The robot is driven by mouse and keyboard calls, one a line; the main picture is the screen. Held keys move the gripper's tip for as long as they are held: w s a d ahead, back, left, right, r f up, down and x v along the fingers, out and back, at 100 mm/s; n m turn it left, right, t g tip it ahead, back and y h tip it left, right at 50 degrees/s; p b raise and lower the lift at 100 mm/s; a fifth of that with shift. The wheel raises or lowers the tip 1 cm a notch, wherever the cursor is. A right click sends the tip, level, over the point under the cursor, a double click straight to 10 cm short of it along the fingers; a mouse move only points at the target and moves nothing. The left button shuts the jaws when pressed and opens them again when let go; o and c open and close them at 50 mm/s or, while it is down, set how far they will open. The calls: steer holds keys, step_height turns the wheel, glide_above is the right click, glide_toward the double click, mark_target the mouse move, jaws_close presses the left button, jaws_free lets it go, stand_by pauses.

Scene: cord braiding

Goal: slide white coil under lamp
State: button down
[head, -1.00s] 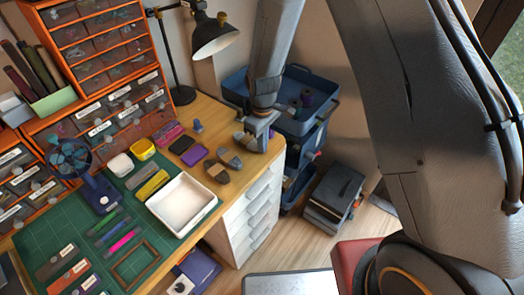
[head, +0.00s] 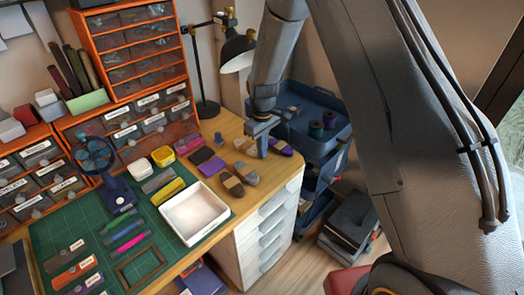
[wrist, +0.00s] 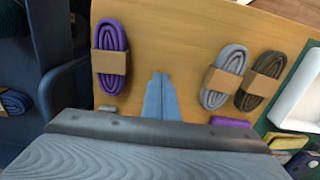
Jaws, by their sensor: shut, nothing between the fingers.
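A pale grey coil with a tan band, the palest one clear to me, lies on the wooden table in the head view (head: 247,173) and the wrist view (wrist: 223,78). The black lamp (head: 238,50) stands at the back of the table, its shade bent down to the right. My gripper (wrist: 160,80) is shut and empty, low over bare wood between the pale coil and a purple coil (wrist: 110,57), apart from both. In the head view my gripper (head: 262,150) partly hides the purple coil (head: 282,147).
A brown coil (wrist: 262,80) lies beside the pale one. A white tray (head: 195,212) sits on the green mat (head: 60,230). A purple block (head: 212,167) lies near the coils. A blue trolley (head: 325,150) stands beyond the table's right edge.

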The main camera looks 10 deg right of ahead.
steer(key=s+d, duration=0.1)
steer(key=s+d+p, duration=0.1)
steer(key=s, duration=0.1)
steer(key=shift+d+r, duration=0.3)
steer(key=shift+d, duration=0.1)
steer(key=r, duration=0.1)
steer(key=a+r, duration=0.1)
steer(key=r, duration=0.1)
steer(key=shift+w+b, duration=0.15)
steer(key=shift+b, duration=0.2)
steer(key=s+d+r+m+b, duration=0.1)
steer(key=s+d+r+m, duration=0.35)
steer(key=s+r, duration=0.65)
steer(key=s+d+r+m, duration=0.1)
steer(key=s+d+m, duration=0.2)
steer(key=s, duration=1.1)
steer(key=shift+d+m+t, duration=0.3)
steer(key=shift+d+m, duration=0.05)
steer(key=shift+d, duration=0.3)
